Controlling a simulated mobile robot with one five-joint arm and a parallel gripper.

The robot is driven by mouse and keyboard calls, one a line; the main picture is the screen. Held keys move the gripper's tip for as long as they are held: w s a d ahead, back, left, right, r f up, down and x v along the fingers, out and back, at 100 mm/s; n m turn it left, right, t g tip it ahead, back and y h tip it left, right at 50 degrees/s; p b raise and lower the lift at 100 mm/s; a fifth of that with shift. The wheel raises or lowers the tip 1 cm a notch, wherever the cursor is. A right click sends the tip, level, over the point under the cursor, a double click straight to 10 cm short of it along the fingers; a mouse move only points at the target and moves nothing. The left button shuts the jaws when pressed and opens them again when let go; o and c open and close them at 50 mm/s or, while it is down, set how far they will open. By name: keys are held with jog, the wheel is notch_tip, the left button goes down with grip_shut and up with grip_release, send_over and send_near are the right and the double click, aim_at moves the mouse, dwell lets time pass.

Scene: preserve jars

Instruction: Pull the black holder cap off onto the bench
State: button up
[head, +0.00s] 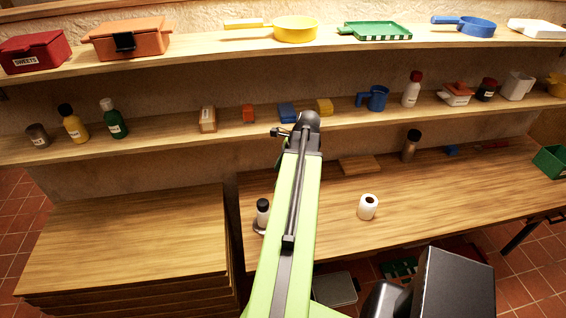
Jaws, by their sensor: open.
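A small white-bodied container with a black cap (263,204) stands upright near the bench's left end, on a dark round base partly hidden by my arm. A brown jar with a black cap (413,135) stands further back on the bench (320,235). I cannot tell which black cap is the holder cap; both sit on their containers. My green arm reaches up in front of the bench to a dark joint at shelf height. I cannot make out the gripper or its fingertips; the arm seems to hide them.
A white roll (368,207) stands at the bench front, with bare wood around it. A wooden board (360,165) lies at the back. A green bin (550,161) is at the right. The lower shelf (170,143) above holds bottles, boxes and a blue mug (374,98).

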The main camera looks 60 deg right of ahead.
jog(key=s, duration=0.1)
jog(key=b, duration=1.6)
send_near(265, 202)
jog(key=shift+m, duration=0.3)
jog(key=x, duration=0.9)
jog(key=shift+a+f, duration=0.15)
jog(key=shift+f, duration=0.2)
jog(key=shift+w+r, duration=0.1)
grip_shut()
